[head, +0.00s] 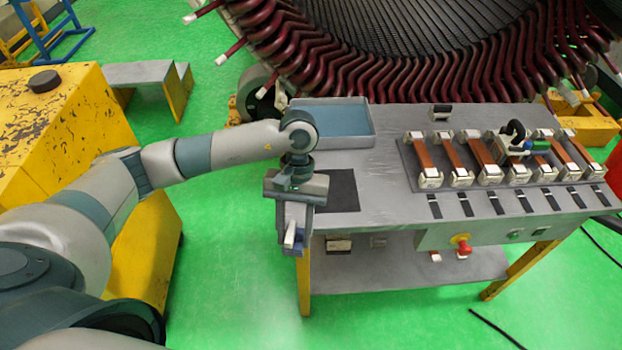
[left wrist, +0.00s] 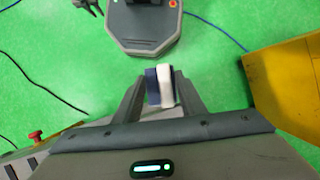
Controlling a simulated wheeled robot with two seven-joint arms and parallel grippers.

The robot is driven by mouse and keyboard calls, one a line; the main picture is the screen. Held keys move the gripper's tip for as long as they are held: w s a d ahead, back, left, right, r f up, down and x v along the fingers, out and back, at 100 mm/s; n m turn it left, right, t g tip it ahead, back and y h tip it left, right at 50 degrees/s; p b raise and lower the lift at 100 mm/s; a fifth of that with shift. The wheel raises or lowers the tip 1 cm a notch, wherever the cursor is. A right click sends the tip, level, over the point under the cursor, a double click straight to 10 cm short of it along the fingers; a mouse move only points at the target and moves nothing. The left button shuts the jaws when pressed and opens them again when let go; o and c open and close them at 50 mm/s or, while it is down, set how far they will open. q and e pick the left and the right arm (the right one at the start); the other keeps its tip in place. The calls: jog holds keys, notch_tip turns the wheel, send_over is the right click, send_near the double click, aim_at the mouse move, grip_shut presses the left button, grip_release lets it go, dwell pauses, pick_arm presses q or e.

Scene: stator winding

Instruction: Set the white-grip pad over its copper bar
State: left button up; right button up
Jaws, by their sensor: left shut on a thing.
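My left gripper (head: 291,238) is over the table's front left edge, pointing down, shut on a small pad with a white grip. In the left wrist view the pad (left wrist: 153,88) is dark blue, with its white grip (left wrist: 168,86) between the fingers. Several copper bars (head: 457,155) lie side by side in a fixture at the table's right, each with silvery end blocks. The held pad is well left of them and apart. Which bar belongs to the pad cannot be told. A dark two-pronged part at the left wrist view's top edge may be my right gripper (left wrist: 88,6).
A tool with a black handle (head: 515,132) sits across the fixture's right bars. A blue-lined tray (head: 372,125) and a dark mat (head: 338,190) lie on the left. A red button (head: 464,249) juts from the front. The table between mat and fixture is clear.

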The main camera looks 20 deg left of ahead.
aim_at(293, 254)
pick_arm(q)
jog(key=f+m+b, duration=0.1)
jog(key=f, duration=0.1)
jog(key=s+f+b, duration=0.1)
jog(key=f, duration=0.1)
jog(key=f+m+y+b, duration=0.1)
jog(key=b, duration=0.1)
jog(key=shift+s+f+m, duration=0.3)
jog(key=shift+s+f, duration=0.05)
jog(key=shift+f, duration=0.05)
jog(key=shift+f+b, duration=0.55)
jog(key=shift+f, duration=0.05)
jog(key=shift+s, duration=0.1)
